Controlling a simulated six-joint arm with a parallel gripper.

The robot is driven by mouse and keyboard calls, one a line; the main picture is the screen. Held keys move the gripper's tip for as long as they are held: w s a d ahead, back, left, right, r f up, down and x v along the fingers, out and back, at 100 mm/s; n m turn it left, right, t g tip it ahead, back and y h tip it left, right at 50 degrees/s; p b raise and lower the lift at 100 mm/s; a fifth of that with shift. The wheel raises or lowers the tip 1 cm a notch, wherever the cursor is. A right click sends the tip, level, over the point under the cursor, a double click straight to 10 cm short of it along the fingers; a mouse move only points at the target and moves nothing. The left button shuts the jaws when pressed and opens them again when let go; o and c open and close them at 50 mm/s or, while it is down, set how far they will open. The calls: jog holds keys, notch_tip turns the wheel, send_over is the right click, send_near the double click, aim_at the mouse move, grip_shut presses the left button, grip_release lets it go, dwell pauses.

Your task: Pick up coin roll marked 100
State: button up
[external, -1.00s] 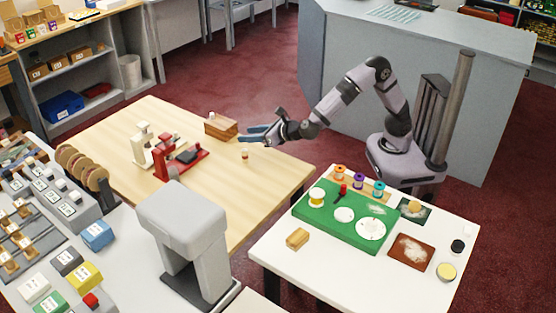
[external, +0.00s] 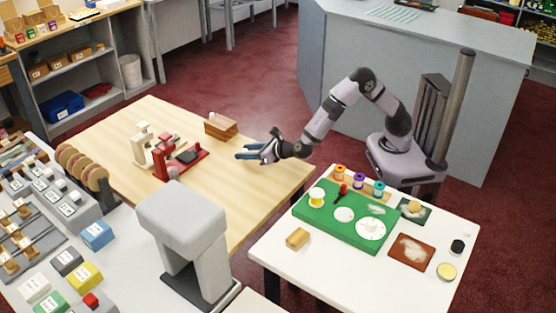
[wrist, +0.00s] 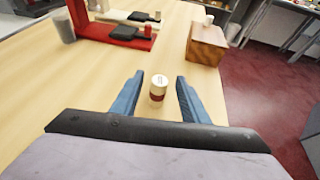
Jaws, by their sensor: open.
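The coin roll (wrist: 157,88) is a small cream cylinder with a red band, standing upright on the wooden table. In the wrist view it stands between the two blue fingers of my gripper (wrist: 158,86), with a gap on each side. A mark shows on its top, but it is too small to read. In the external view my gripper (external: 240,151) is low over the right part of the table with its fingers pointing left. The coin roll is hidden there by the gripper.
A wooden box (external: 221,126) stands on the table behind the gripper and also shows in the wrist view (wrist: 207,45). A red device (external: 182,160) and a cream device (external: 143,145) stand to the left. The front of the wooden table (external: 240,205) is clear.

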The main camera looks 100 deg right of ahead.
jog(key=shift+f+p+x, duration=0.15)
jog(key=shift+p+x, duration=0.1)
jog(key=shift+x, duration=1)
jog(key=shift+f+p+x, duration=0.15)
jog(key=shift+p+x, duration=0.05)
jog(key=shift+x, duration=1.05)
jog(key=shift+a, duration=0.15)
jog(key=shift+s, duration=0.1)
jog(key=shift+c, duration=0.2)
grip_shut()
